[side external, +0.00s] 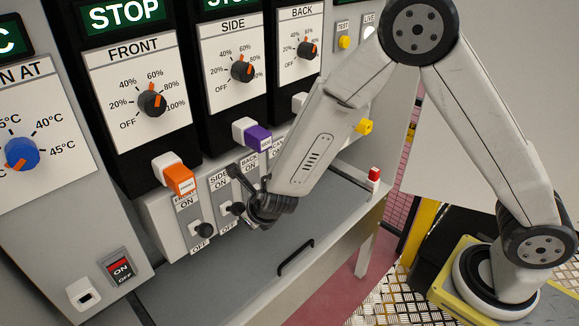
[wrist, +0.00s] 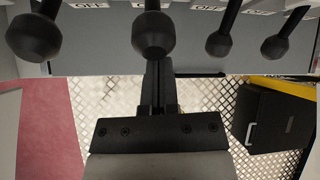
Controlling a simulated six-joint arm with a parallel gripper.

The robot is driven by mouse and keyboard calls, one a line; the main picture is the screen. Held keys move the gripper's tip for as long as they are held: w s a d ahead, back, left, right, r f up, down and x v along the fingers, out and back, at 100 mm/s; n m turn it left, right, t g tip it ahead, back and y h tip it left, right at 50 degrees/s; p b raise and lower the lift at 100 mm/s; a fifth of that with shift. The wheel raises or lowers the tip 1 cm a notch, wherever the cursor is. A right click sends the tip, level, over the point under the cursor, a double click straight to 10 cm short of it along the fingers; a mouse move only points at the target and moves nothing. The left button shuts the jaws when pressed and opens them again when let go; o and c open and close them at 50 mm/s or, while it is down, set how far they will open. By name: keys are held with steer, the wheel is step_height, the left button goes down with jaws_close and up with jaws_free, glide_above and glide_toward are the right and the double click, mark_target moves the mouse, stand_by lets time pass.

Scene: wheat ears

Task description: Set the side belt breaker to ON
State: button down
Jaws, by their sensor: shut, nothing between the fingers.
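The side belt breaker (side external: 219,180) is in the row of breakers under the dials, marked ON at the top and OFF at the bottom. Its black lever knob (side external: 236,208) sits low, toward OFF, partly crowded by my gripper. My gripper (side external: 236,171) is shut and empty, its dark fingers pointing up-left in front of the breaker row. In the wrist view, my shut fingers (wrist: 159,72) are just below a black knob (wrist: 153,33), which overlaps the tips. I cannot tell whether they touch.
The front breaker's knob (side external: 203,229) is low beside it. Other black knobs (wrist: 219,43) flank the one at my fingers, close together. An orange tag (side external: 180,180) and a purple tag (side external: 258,138) stick out above. A grey shelf with a black handle (side external: 296,257) lies below.

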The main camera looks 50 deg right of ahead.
steer(key=s+v, duration=0.1)
steer(key=v, duration=0.8)
steer(key=shift+d+f, duration=0.25)
steer(key=shift+d, duration=0.05)
stand_by(0.5)
steer(key=shift+s+d, duration=0.1)
